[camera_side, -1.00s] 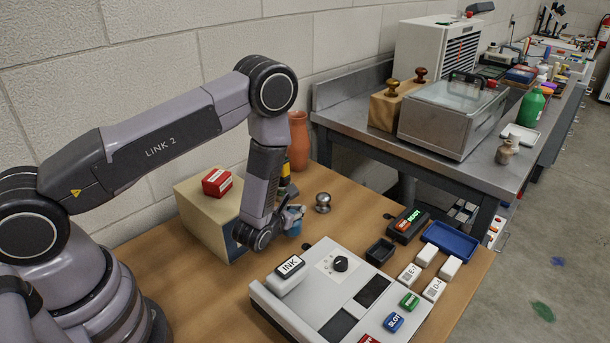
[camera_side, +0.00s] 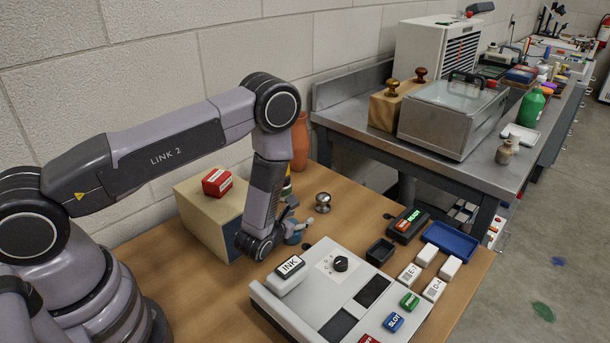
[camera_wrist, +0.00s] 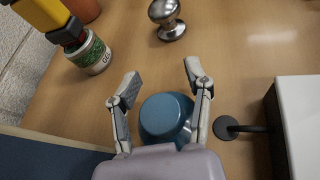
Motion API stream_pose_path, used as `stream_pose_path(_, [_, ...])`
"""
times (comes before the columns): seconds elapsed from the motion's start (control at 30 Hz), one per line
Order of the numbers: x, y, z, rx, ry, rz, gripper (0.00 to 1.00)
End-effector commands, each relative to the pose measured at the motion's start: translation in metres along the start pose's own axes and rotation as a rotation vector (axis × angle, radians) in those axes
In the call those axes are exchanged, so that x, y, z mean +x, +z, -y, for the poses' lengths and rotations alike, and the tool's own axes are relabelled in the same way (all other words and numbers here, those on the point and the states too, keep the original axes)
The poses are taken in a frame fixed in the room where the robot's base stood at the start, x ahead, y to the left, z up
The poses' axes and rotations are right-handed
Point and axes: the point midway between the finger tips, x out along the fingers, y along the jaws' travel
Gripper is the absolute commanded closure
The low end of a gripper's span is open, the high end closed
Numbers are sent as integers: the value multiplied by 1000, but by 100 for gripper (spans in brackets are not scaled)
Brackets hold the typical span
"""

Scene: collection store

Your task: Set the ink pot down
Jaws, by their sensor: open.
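The ink pot, a round blue pot (camera_wrist: 167,118), stands between the spread fingers of my gripper (camera_wrist: 160,78) in the wrist view. It appears upright on the wooden table, with a gap at the left finger; whether the right finger touches it, I cannot tell. In the side view my gripper (camera_side: 304,214) is low over the table, its fingers apart. The blue pot (camera_side: 292,238) shows there partly, below the fingers, the rest hidden by my wrist.
A metal knob-like object (camera_wrist: 168,18) stands beyond the fingertips. A green-labelled jar (camera_wrist: 92,55) is at upper left. A box (camera_side: 207,215) is left of my wrist; a grey device with an INK label (camera_side: 290,265) is close in front. Bare table lies right of the knob.

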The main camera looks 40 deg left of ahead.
Motion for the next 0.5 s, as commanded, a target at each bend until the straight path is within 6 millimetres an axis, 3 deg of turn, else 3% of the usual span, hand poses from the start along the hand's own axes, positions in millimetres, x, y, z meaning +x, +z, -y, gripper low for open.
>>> stream_pose_path(0.27, [-9,2,0,2,-1,-2,50])
stream_pose_path(0.5, [-59,2,1,5,-3,-4,50])
